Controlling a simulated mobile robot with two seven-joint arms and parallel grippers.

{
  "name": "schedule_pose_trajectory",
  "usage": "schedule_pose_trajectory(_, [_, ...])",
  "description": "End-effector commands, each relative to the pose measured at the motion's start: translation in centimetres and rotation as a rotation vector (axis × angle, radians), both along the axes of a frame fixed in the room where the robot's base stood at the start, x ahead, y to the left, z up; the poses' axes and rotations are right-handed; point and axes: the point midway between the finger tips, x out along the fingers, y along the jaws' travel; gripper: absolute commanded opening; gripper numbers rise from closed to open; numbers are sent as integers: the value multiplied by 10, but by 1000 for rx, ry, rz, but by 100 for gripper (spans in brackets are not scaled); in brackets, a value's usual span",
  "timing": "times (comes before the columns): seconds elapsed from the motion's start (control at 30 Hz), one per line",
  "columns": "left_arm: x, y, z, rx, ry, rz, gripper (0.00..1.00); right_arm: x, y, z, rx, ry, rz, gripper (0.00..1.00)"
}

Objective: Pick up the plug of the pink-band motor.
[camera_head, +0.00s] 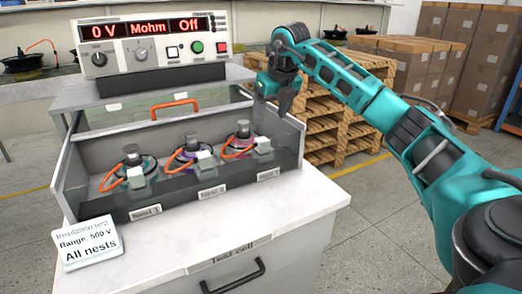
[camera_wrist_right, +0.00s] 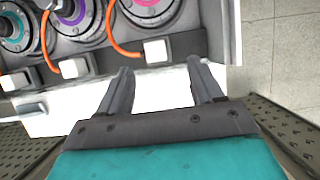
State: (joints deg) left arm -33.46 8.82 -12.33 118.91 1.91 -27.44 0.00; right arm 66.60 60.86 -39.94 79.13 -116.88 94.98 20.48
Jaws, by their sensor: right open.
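The pink-band motor (camera_head: 240,143) sits in the rightmost nest of the test cell. In the right wrist view, its pink band (camera_wrist_right: 150,3) shows at the top edge, partly cut off. Its plug (camera_wrist_right: 157,50) is a pale block on an orange cable, resting at the near side of the nest; it also shows in the head view (camera_head: 263,145). My right gripper (camera_wrist_right: 160,88) is open and empty. Its fingers point toward the plug, with the plug apart from them and roughly in line with the gap. My left gripper is not in view.
The purple-band motor (camera_head: 189,153) and teal-band motor (camera_head: 134,167) sit to the left with similar plugs and orange cables. The grey cell wall (camera_head: 290,146) stands close on the right. A tester (camera_head: 150,45) reading "0 V Mohm Off" stands behind.

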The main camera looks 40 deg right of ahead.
Motion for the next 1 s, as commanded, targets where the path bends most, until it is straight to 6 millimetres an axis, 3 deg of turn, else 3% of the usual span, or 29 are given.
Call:
schedule_pose_trajectory(0.1, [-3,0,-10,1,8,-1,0,8,-1,-25,2,3,2,66])
schedule_pose_trajectory(0.47, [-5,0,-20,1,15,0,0,19,-1,-52,2,-1,5,66])
schedule_pose_trajectory(0.73, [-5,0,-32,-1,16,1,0,29,2,-89,4,0,4,66])
schedule_pose_trajectory(1.0, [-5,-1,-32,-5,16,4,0,32,1,-93,2,-2,4,66])
